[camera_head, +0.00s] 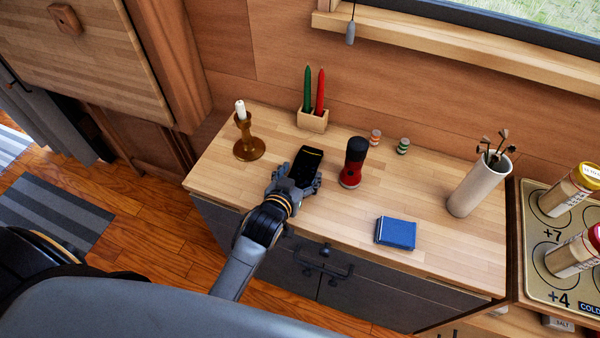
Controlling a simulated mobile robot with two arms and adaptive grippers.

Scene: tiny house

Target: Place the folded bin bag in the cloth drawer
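A black flat item with a yellow stripe, which looks like the folded bin bag (308,160), is on or just above the wooden counter, left of the middle. My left gripper (293,181) is at its near end, with finger parts on both sides. I cannot tell whether the fingers press on it. The cabinet under the counter has dark grey fronts (365,291) with black handles (327,262). Its fronts look closed, and I cannot tell which is the cloth drawer. My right gripper is not in view.
On the counter (345,220) stand a candlestick (249,147), a candle box (312,120), a red-and-black torch-like cylinder (353,162), two small jars (403,146), a blue book-like block (396,233) and a white vase (479,185). A spice tray (535,255) is at right.

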